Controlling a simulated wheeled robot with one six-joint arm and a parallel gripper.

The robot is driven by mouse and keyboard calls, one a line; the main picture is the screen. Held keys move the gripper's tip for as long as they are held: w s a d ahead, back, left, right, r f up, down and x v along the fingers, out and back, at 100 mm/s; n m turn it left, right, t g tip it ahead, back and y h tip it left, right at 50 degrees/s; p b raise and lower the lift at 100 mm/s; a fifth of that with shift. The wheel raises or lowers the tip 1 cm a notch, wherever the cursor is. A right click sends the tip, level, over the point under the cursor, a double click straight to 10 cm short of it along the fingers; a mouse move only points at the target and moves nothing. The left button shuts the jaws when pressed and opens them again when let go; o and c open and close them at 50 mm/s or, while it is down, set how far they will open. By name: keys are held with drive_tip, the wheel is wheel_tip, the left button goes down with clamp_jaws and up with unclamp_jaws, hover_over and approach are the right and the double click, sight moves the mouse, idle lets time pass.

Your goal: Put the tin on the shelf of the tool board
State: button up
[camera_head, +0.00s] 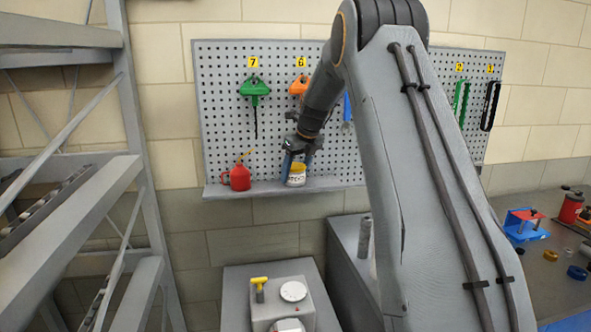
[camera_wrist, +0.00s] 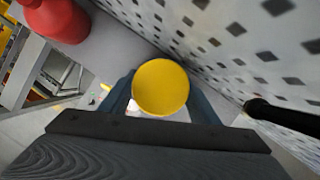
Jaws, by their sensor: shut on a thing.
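The tin (camera_head: 297,178) has a pale body with dark print and a yellow top. In the wrist view its round yellow top (camera_wrist: 161,87) sits between my two fingers. My gripper (camera_head: 297,165) is shut on the tin from above, close to the pegboard. The tool board (camera_head: 224,112) is a grey perforated panel on the wall. Its shelf (camera_head: 335,183) is the grey ledge along the bottom; it also shows in the wrist view (camera_wrist: 112,42). The tin is at the shelf, upright or nearly so. I cannot tell whether its base touches the ledge.
A red oil can (camera_head: 238,178) stands on the shelf left of the tin, also in the wrist view (camera_wrist: 57,18). A green tool (camera_head: 254,88) and an orange tool (camera_head: 299,86) hang above. A grey metal frame (camera_head: 140,130) stands at left. My arm hides part of the board.

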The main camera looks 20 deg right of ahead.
drive_tip(key=shift+f, duration=0.15)
drive_tip(key=o, duration=1.3)
drive_tip(key=shift+r, duration=0.35)
drive_tip(key=b+v, duration=0.5)
drive_tip(key=v, duration=0.6)
drive_tip(key=shift+s+r, duration=0.2)
drive_tip(key=shift+r, duration=0.05)
